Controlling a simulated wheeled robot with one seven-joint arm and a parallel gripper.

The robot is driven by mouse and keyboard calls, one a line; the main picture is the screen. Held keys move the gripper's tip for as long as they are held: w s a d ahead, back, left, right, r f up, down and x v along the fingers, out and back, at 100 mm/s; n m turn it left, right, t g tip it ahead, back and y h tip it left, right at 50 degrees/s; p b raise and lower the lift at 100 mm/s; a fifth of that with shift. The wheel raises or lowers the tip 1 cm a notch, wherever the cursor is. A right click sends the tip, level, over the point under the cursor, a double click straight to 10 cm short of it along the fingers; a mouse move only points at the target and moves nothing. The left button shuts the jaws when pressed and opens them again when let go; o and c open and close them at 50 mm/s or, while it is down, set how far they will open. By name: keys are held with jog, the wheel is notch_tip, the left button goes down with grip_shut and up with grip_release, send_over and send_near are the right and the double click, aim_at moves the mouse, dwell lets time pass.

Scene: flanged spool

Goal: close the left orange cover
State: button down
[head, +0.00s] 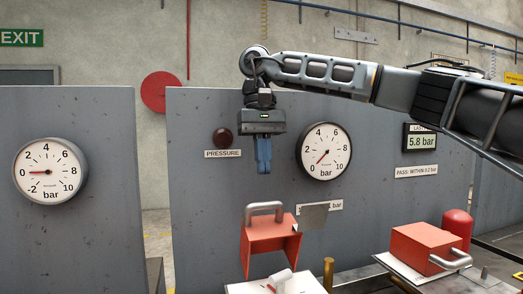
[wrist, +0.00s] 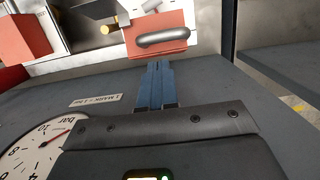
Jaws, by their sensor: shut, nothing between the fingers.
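The left orange cover (head: 271,235) stands raised and open above a white base (head: 300,286), with a grey bar handle (head: 264,209) at its upper edge. A white lever-like part (head: 281,281) shows below it. In the wrist view the cover (wrist: 155,20) and its handle (wrist: 162,37) lie just beyond my fingertips. My gripper (head: 263,171) points down with its blue fingers shut and empty, above the handle and apart from it in the head view. The fingers also show in the wrist view (wrist: 155,66); the exact gap to the handle is hard to tell.
A second orange cover (head: 425,249) lies down on its base at the right, beside a red cylinder (head: 457,226). A brass post (head: 328,273) stands between the two. Grey panels with a round gauge (head: 324,152) rise behind. The space around my gripper is open.

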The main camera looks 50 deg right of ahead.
send_over(265, 219)
jog(key=shift+w+f, duration=0.1)
jog(key=shift+f, duration=2.5)
